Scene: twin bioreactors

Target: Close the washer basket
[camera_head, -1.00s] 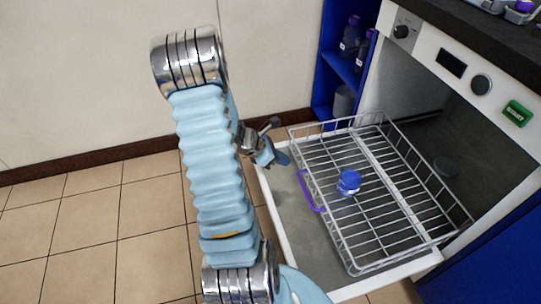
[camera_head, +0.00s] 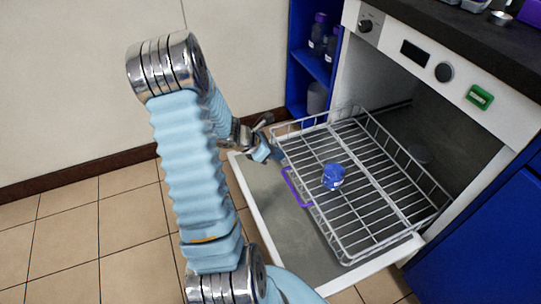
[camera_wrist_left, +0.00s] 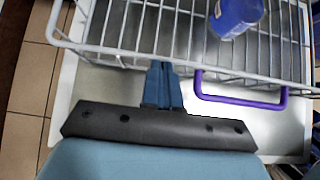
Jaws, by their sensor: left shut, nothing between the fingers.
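The washer basket (camera_head: 350,230) is a wire rack, pulled out over the open washer door (camera_head: 245,185). Its front wire rim shows in the left wrist view (camera_wrist_left: 130,50). A purple handle (camera_head: 296,188) is on the basket's front side; it also shows in the left wrist view (camera_wrist_left: 240,103). My left gripper (camera_head: 278,155) is shut and empty at the front rim, near the far corner. In the left wrist view its fingertips (camera_wrist_left: 160,68) are at the rim, left of the handle. Whether they touch the wire I cannot tell. My right gripper is not in view.
The washer (camera_head: 440,80) has a dark open cavity. A blue shelf (camera_head: 312,65) with bottles stands behind. The tiled floor (camera_head: 70,240) at left is clear.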

